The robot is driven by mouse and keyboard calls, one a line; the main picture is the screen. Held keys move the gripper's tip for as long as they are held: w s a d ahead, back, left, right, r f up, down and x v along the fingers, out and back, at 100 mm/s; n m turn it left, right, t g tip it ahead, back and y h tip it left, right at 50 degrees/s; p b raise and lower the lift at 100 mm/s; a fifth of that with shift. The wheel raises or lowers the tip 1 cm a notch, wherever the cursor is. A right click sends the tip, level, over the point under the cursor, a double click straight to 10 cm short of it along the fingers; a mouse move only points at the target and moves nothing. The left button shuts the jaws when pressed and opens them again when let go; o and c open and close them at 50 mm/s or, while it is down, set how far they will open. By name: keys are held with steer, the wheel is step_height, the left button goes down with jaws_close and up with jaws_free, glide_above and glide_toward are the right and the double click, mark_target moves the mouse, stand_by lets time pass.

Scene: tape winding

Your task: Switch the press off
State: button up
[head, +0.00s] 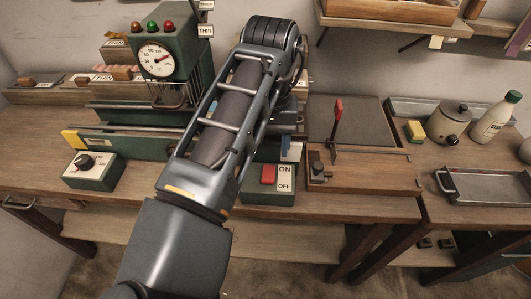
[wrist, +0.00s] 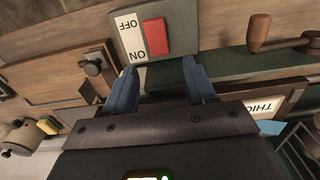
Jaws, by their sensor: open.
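The press (head: 170,85) is a green machine with a round dial, standing at the back left of the bench. A green switch box (head: 268,198) sits at the bench front, with a red rocker (head: 269,174) beside a white ON/OFF plate (head: 285,178). The wrist view shows the red rocker (wrist: 156,37) and the plate (wrist: 130,37) upside down. My gripper (wrist: 160,80) is open and empty, its blue fingers apart, with the rocker beyond the gap between them. It looks clear of the rocker. In the head view my arm hides most of the gripper.
A wooden fixture with a red-handled lever (head: 338,110) stands just right of the switch box. A dial box (head: 93,171) is at the left. A pot (head: 455,122), a bottle (head: 494,120) and a metal tray (head: 485,186) are on the right-hand bench.

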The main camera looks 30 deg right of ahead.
mark_target(269, 166)
steer(key=shift+f, duration=2.65)
steer(key=shift+c, duration=0.4)
jaws_close()
steer(key=shift+s+f+t+h+b, duration=0.1)
steer(key=shift+s+t+h+b, duration=0.15)
steer(key=shift+t+h, duration=0.2)
steer(key=t+h+b, duration=0.1)
steer(key=t+b, duration=0.1)
steer(key=b, duration=0.1)
steer(key=shift+s+a, duration=0.15)
steer(key=shift+a+r+t+h+b, duration=0.1)
steer(key=shift+r+t+h+b, duration=0.15)
steer(key=shift+r+b, duration=0.1)
